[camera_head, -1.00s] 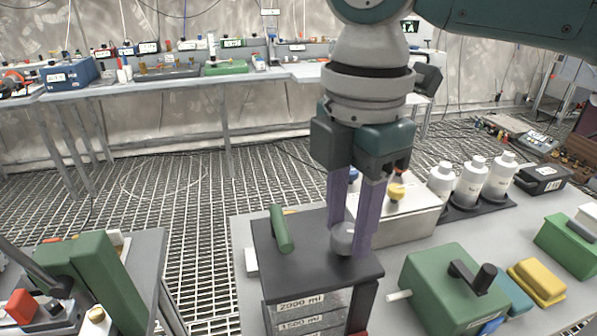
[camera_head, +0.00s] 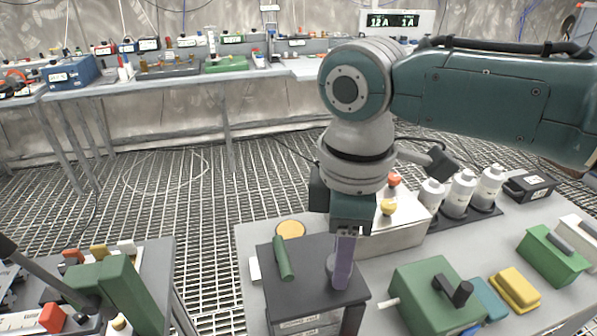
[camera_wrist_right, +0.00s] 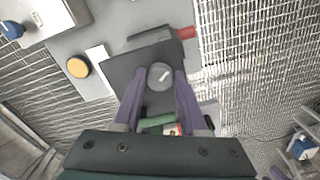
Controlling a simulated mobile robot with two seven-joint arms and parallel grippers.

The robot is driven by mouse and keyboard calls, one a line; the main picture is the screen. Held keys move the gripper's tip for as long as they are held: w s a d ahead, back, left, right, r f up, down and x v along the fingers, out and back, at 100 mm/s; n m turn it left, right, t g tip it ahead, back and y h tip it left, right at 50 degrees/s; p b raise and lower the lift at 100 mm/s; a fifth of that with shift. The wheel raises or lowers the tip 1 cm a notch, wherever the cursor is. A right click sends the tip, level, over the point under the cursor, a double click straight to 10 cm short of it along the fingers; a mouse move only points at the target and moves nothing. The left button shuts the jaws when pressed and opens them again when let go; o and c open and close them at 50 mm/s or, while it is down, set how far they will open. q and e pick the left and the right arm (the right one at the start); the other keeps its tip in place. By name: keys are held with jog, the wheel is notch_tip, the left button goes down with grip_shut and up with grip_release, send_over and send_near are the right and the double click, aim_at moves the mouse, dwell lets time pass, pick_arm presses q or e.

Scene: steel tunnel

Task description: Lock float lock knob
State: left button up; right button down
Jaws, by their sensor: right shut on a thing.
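The float lock knob is a round grey knob (camera_head: 332,268) on the dark top of a box (camera_head: 300,258) with volume labels on its front. In the right wrist view the knob (camera_wrist_right: 160,76) has a light pointer mark and sits between the two purple fingers. My right gripper (camera_head: 343,270) points down from above and is shut on the knob. One finger partly hides the knob in the head view. A green handle (camera_head: 283,258) lies on the same top, left of the knob. My left gripper is not in view.
A green box with a black handle (camera_head: 435,293) and a yellow block (camera_head: 514,288) stand to the right. White bottles (camera_head: 459,192) and a pale box with a yellow knob (camera_head: 388,207) stand behind. An orange round disc (camera_head: 290,230) is just behind the labelled box.

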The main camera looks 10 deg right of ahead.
jog(key=m, duration=0.1)
jog(key=m+p, duration=0.2)
jog(key=shift+a+r+m, duration=0.1)
jog(key=shift+r+m, duration=0.15)
jog(key=shift+m, duration=0.15)
jog(key=m+p, duration=0.2)
jog(key=m, duration=0.1)
jog(key=shift+s+m, duration=0.1)
jog(key=shift+m, duration=0.2)
jog(key=m+p, duration=0.1)
jog(key=m, duration=0.2)
jog(key=shift+f+m+p, duration=0.1)
jog(key=shift+m+p, duration=0.2)
jog(key=shift+p, duration=0.05)
jog(key=m+p, duration=0.1)
jog(key=m, duration=0.2)
jog(key=shift+a+m, duration=0.1)
jog(key=shift+m, duration=0.2)
jog(key=m, duration=0.4)
jog(key=shift+m+p, duration=0.3)
jog(key=shift+m, duration=2.2)
jog(key=shift+c, duration=2.2)
grip_release()
jog(key=shift+f, duration=0.1)
